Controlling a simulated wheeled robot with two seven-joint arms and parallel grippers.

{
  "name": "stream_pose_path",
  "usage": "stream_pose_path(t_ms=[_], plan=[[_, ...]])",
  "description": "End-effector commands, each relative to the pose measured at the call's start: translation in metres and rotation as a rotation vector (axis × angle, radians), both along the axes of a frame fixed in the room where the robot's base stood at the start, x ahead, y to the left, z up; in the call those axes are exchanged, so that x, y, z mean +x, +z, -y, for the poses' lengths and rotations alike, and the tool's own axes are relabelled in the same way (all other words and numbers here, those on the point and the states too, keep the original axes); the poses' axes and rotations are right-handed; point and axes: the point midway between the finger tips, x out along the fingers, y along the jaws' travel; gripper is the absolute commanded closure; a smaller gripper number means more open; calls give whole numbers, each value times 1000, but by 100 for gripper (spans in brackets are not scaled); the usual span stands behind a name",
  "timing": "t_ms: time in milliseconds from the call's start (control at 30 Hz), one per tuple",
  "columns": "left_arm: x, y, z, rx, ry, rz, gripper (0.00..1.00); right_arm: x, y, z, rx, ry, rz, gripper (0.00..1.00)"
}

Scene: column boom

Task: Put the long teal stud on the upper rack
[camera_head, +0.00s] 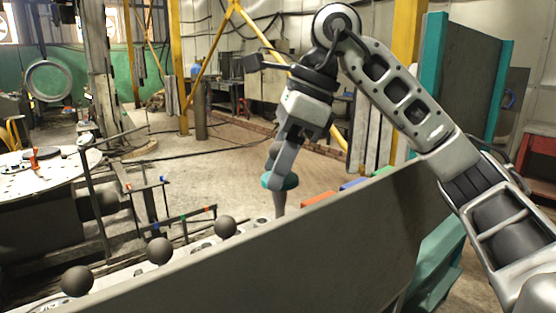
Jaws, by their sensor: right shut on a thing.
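The long teal stud (279,182) has a teal collar and a grey shaft that points down, near upright. My right gripper (283,155) comes down from above and is shut on the stud's upper end, where a dark rounded knob shows partly between the fingers. The shaft's lower tip reaches the top edge of a grey panel, which hides whatever is under it. I cannot tell whether the tip touches anything. No part is clearly identifiable as the upper rack. My left gripper is not in view.
The large grey panel (300,255) crosses the foreground. Behind it stand dark ball knobs (159,250) in a row at lower left, and red (318,199), blue (354,184) and green (382,171) pieces to the right. A round white table (40,178) stands at left.

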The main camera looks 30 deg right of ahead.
Motion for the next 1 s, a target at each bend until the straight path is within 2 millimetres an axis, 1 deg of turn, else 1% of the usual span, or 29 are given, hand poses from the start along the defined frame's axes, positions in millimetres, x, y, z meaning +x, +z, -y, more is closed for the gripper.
stream_pose_path(t_ms=[233, 533, 1000], plan=[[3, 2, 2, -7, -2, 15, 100, 0, -8, 0, 0, 0, 1, 79], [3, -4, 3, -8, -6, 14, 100, 0, -17, 0, 1, 0, 2, 79], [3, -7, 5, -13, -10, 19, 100, 0, -31, 0, 1, 1, 2, 79]])
